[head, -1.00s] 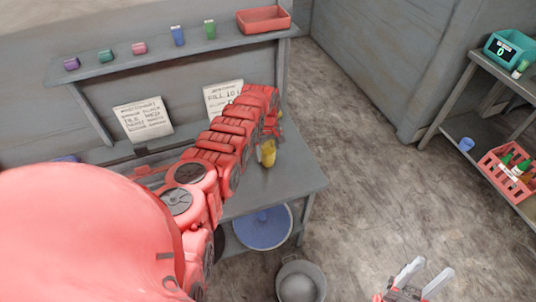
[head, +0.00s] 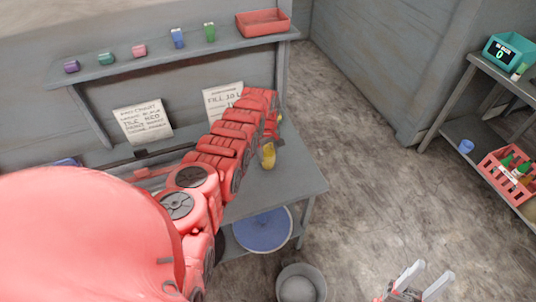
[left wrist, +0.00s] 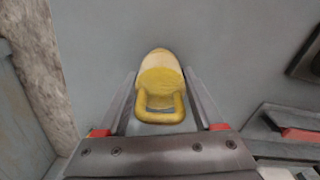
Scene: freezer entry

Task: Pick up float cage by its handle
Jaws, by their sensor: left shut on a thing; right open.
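The float cage (head: 268,158) is a small yellow thing at the right end of the grey workbench, just beside my left arm in the head view. In the left wrist view the float cage (left wrist: 160,75) shows a rounded yellow body with a looped handle (left wrist: 160,114) toward me. My left gripper (left wrist: 161,98) has its two fingers on either side of the handle and is shut on it. In the head view the left fingers are mostly hidden by my arm. I cannot tell whether the cage touches the bench. My right gripper (head: 427,280) is open and empty above the floor.
A shelf (head: 160,60) above the workbench (head: 290,185) holds several small coloured items and a red tray (head: 263,22). Paper notes lean behind the bench. A blue round thing (head: 262,230) and a grey bucket (head: 300,284) are below.

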